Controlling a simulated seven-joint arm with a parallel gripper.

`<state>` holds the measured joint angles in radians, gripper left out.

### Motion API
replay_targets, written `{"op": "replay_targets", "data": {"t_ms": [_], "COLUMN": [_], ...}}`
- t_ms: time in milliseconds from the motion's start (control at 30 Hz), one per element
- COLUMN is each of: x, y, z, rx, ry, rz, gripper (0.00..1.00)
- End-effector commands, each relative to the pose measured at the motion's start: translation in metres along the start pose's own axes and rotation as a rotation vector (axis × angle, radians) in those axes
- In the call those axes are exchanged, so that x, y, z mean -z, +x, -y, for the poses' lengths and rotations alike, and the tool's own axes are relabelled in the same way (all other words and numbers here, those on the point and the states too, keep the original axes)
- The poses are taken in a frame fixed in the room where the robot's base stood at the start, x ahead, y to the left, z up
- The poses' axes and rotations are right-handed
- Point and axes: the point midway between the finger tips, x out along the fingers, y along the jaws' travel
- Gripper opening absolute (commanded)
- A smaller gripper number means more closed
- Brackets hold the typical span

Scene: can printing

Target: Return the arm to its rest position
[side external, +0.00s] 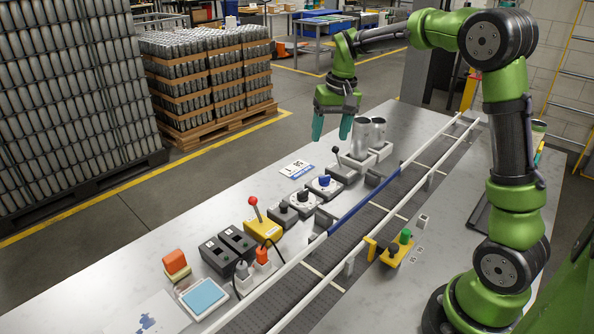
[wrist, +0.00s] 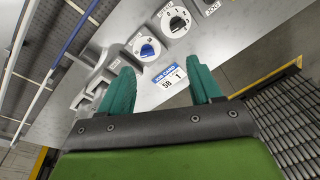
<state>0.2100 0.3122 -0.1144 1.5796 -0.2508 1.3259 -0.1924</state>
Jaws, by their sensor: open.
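My green arm reaches from the right over the table (side external: 130,262). My gripper (side external: 331,128), with two teal fingers, points down above the far part of the table. It is open, with clear space between the fingers. In the wrist view my gripper (wrist: 165,88) also shows its two fingers apart and nothing between them. A white and blue card (wrist: 170,82) lies on the table below the fingers; it also shows in the side view (side external: 297,168).
Silver cans (side external: 371,133) stand in a holder close to the right of my gripper. A conveyor (side external: 345,225) with rails runs along the table. Knob boxes (side external: 325,186), a red-knobbed lever on a yellow box (side external: 262,228) and a yellow button stand (side external: 396,250) flank it. Pallets of cans stand behind.

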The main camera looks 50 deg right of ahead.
Motion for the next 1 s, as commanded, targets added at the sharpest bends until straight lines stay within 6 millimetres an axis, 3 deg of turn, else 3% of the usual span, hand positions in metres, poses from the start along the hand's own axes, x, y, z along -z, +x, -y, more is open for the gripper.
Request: {"op": "replay_targets", "data": {"t_ms": [33,200,500,700,1000], "x": [-0.021,-0.090,-0.205,-0.240,-0.243], "y": [-0.011,-0.035,-0.049,-0.055,-0.064], "z": [0.008,0.025,0.032,0.031,0.033], "rx": [0.029,0.121,0.266,0.320,0.339], "ry": [-0.009,-0.036,-0.109,-0.162,-0.178], "rz": [-0.027,-0.120,-0.276,-0.340,-0.372], "gripper": [0.64,0.64,0.64,0.64,0.64]}}
